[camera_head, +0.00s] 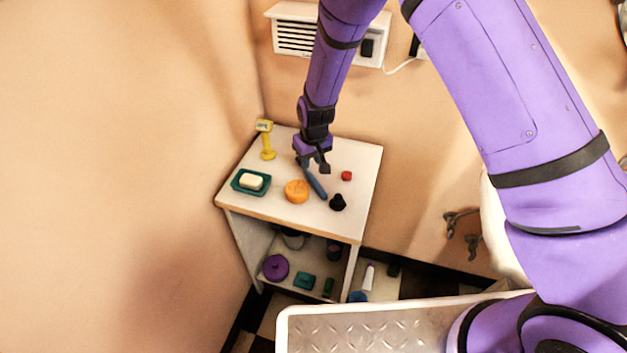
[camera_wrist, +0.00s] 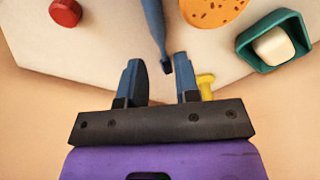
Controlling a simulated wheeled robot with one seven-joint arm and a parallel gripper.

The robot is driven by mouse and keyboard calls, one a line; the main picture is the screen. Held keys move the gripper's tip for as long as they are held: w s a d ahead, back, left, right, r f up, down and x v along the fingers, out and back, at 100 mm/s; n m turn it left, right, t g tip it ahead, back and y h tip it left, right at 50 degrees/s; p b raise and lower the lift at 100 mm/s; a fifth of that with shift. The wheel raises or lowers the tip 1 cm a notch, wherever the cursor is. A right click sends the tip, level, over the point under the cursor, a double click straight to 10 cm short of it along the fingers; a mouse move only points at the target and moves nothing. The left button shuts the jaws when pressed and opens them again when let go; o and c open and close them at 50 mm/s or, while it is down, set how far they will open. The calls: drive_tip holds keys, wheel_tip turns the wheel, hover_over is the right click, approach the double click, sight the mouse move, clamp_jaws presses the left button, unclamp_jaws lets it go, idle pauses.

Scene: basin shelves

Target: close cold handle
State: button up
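My arm hides most of the basin. My gripper (camera_head: 316,166) is over the small shelf's top, well left of the fittings. In the wrist view my gripper (camera_wrist: 160,80) is open, its two fingers apart. The end of a blue stick-like item (camera_wrist: 153,22) shows between the fingertips, with gaps on both sides, so it is not gripped.
The shelf top (camera_head: 355,160) carries a soap dish (camera_head: 238,187), an orange round item (camera_head: 296,191), a black item (camera_head: 337,203), a red item (camera_head: 347,175) and a yellow item (camera_head: 267,145). A white heater (camera_head: 295,38) is on the wall.

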sight(311, 175)
drive_tip(key=shift+w+a+f, duration=0.1)
drive_tip(key=shift+w+f, duration=0.1)
drive_tip(key=shift+f, duration=1.6)
drive_tip(key=shift+w+f, duration=0.2)
drive_tip(key=shift+f, duration=1.55)
clamp_jaws()
